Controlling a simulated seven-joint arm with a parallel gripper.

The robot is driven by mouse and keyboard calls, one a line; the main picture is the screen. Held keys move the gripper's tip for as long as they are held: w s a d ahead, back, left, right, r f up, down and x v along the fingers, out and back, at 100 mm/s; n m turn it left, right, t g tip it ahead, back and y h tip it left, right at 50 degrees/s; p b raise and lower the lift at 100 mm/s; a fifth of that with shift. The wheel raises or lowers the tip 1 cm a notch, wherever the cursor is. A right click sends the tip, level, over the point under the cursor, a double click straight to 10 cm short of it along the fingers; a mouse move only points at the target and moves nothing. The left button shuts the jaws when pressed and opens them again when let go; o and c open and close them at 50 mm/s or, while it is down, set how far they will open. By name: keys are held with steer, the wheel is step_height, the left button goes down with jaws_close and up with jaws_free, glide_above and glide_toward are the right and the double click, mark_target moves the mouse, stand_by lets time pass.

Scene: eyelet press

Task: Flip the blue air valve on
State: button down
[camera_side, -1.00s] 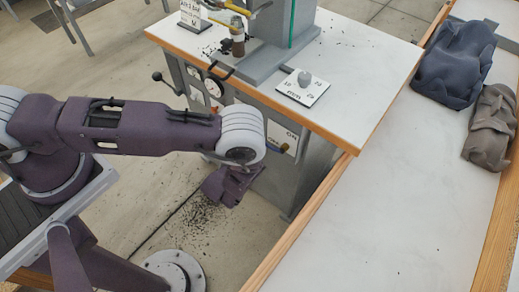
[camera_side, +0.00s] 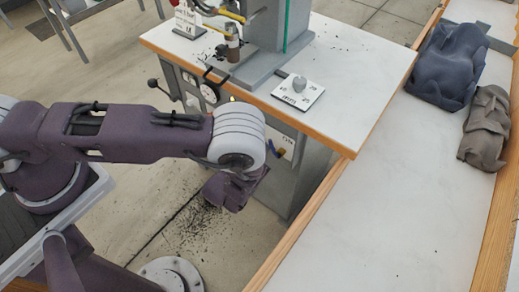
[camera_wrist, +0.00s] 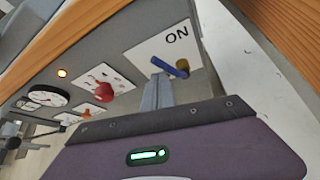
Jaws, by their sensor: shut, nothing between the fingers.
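The blue air valve (camera_wrist: 166,66) is a blue lever with a brass-coloured pivot on a white plate marked ON. In the wrist view the lever slants from the pivot up and to the left, and the ON lettering is above it. In the side view the valve (camera_side: 278,153) shows small on the press cabinet's front, under the worktop. My gripper (camera_wrist: 158,84) is shut and empty, its grey fingers just below the lever in the wrist view. I cannot tell whether they touch it. In the side view my gripper (camera_side: 237,190) hangs left of and below the valve, fingertips hidden.
A red knob (camera_wrist: 104,92), a gauge (camera_wrist: 47,97) and a lit orange lamp (camera_wrist: 62,73) are left of the valve. The wood-edged worktop (camera_side: 353,60) overhangs the panel. A white-topped bench (camera_side: 370,215) stands at right, holding dark cloth bundles (camera_side: 447,70).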

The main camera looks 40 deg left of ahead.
steer(key=shift+d+r, duration=0.1)
steer(key=shift+d, duration=0.05)
steer(key=shift+r, duration=0.75)
steer(key=s+d, duration=0.1)
steer(key=s, duration=0.8)
steer(key=shift+s+r, duration=0.15)
steer(key=shift+s, duration=0.1)
